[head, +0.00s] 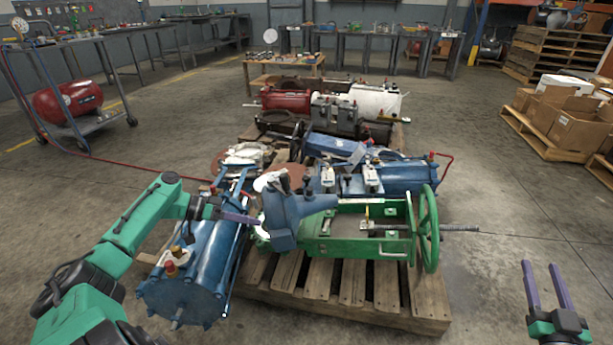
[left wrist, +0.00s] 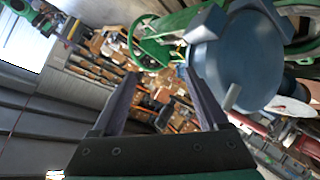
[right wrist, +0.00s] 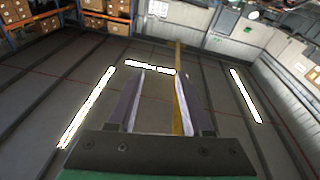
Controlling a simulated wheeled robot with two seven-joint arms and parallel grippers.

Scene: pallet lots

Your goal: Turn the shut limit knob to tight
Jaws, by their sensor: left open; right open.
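My left gripper (head: 252,220) is open, with its purple fingers close to the left side of a blue housing (head: 282,232) on the green machine (head: 345,232). In the left wrist view the open fingers (left wrist: 160,78) have nothing between them. A round blue cover (left wrist: 238,62) with a short grey pin (left wrist: 232,97) stands just beyond and right of the right finger; whether they touch I cannot tell. I cannot pick out the shut limit knob for certain, and no tight mark is readable. My right gripper (head: 541,270) is open and empty at the lower right, away from the machines.
A wooden pallet (head: 335,290) carries the machines. A green handwheel (head: 427,230) juts out at its right, and a blue cylinder (head: 185,275) lies beside my left arm. More machines stand behind.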

